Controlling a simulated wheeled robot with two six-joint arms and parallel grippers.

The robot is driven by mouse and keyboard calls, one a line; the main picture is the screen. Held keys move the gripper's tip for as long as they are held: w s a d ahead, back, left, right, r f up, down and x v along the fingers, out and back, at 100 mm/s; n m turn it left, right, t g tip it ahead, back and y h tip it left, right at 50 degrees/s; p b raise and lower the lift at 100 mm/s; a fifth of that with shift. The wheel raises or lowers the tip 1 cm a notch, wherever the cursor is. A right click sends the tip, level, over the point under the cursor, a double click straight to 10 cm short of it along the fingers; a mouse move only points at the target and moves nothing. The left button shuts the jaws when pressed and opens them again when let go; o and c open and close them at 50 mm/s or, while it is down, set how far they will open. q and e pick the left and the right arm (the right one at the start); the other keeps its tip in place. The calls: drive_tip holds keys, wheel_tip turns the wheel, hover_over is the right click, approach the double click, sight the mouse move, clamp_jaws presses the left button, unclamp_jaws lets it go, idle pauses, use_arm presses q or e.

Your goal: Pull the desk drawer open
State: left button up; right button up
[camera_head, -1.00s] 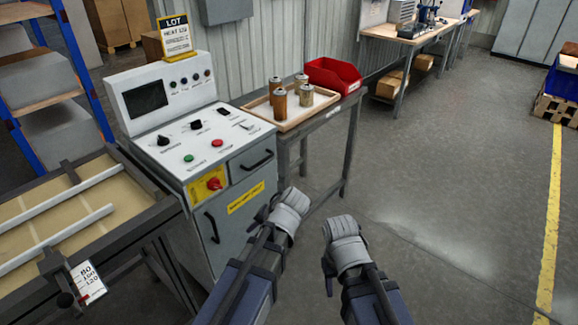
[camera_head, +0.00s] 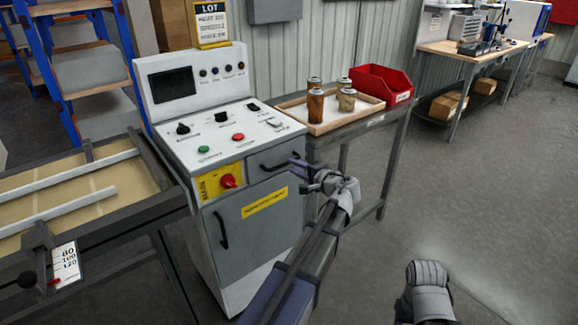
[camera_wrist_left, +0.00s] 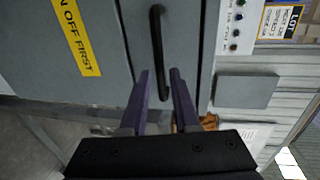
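The desk drawer (camera_head: 262,166) is the grey front at the upper right of the control desk, and it looks shut. Its black bar handle (camera_head: 283,159) faces my left gripper (camera_head: 296,174), which is close to the handle's right end. In the left wrist view, the purple fingers of my left gripper (camera_wrist_left: 159,72) are apart with nothing clasped. The handle (camera_wrist_left: 157,45) runs up and down there and lines up with the gap between them. I cannot tell whether they touch it. My right arm's end (camera_head: 430,290) is low at the right, its fingers not discernible.
A cabinet door (camera_head: 235,240) with its own handle (camera_head: 221,230) lies below the drawer. A red knob (camera_head: 229,181) is left of it. A side table with a tray (camera_head: 330,122) of canisters and a red bin (camera_head: 380,85) stands right. Floor at the right is clear.

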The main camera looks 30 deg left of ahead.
sight(287, 164)
use_arm(q)
drive_tip(key=x, duration=0.5)
drive_tip(key=shift+b, duration=0.35)
drive_tip(key=shift+c, duration=0.4)
clamp_jaws()
idle(0.7)
